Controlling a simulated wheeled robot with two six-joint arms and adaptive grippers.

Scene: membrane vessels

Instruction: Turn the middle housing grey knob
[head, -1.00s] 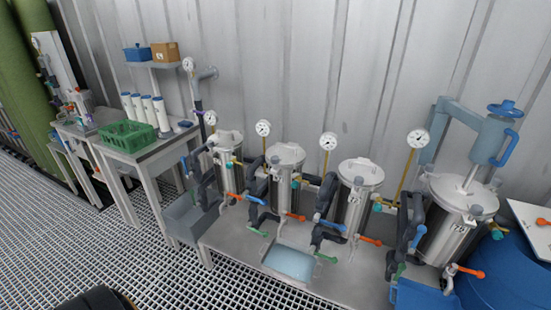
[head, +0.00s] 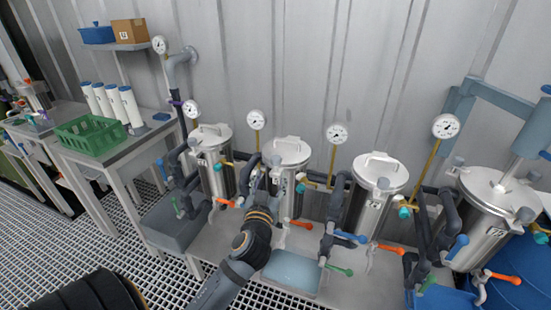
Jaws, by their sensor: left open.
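Steel housings with lids stand in a row along the wall. The second from the left (head: 289,151), the middle one of the three smaller housings, has a handled lid. Small grey knobs (head: 276,160) show on its upper front. My left arm reaches up from the bottom, and my left gripper (head: 268,180) is in front of this housing, close to its left front side. The gripper is open, but its fingers are small and blend with the pipes. I cannot tell whether it touches a knob. The lower left of the housing is partly hidden by my arm. My right gripper is out of view.
The neighbouring housings (head: 212,134) and (head: 380,172) stand close on both sides. Orange (head: 301,224), blue (head: 351,237) and green levers and dark pipes crowd the front. Gauges (head: 337,133) rise behind. A pale blue tray (head: 292,272) lies below. A green crate (head: 91,133) is on the left table.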

